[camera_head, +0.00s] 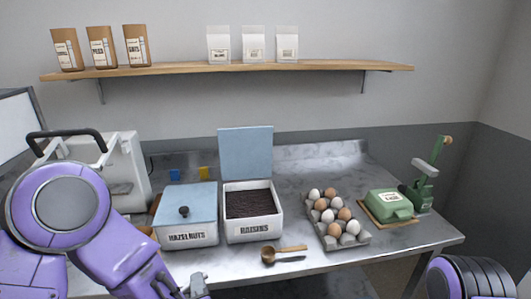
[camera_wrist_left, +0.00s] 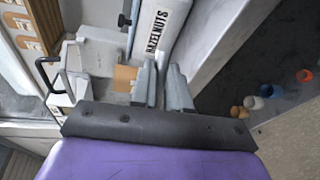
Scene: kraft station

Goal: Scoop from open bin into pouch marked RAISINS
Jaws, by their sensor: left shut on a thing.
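The open white bin (camera_head: 254,228) marked RAISINS stands mid-counter, its blue lid (camera_head: 246,153) raised, dark contents (camera_head: 250,203) inside. The scoop (camera_head: 285,253), brown with a wooden handle, lies on the counter in front of it. I cannot read RAISINS on any pouch. A brown thing, perhaps a pouch, shows partly left of the HAZELNUTS bin (camera_head: 148,231) and beside the fingers in the left wrist view (camera_wrist_left: 125,77). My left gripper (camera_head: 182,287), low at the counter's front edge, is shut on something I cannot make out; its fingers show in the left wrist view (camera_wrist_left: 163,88). My right gripper is not in view.
The closed HAZELNUTS bin (camera_head: 190,236) stands left of the open one. An egg tray (camera_head: 354,242), green butter dish (camera_head: 388,204) and green device (camera_head: 423,185) stand right. A white machine (camera_head: 125,165) is at left. Pouches stand on the shelf (camera_head: 180,70). Cups (camera_wrist_left: 253,102) lie below.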

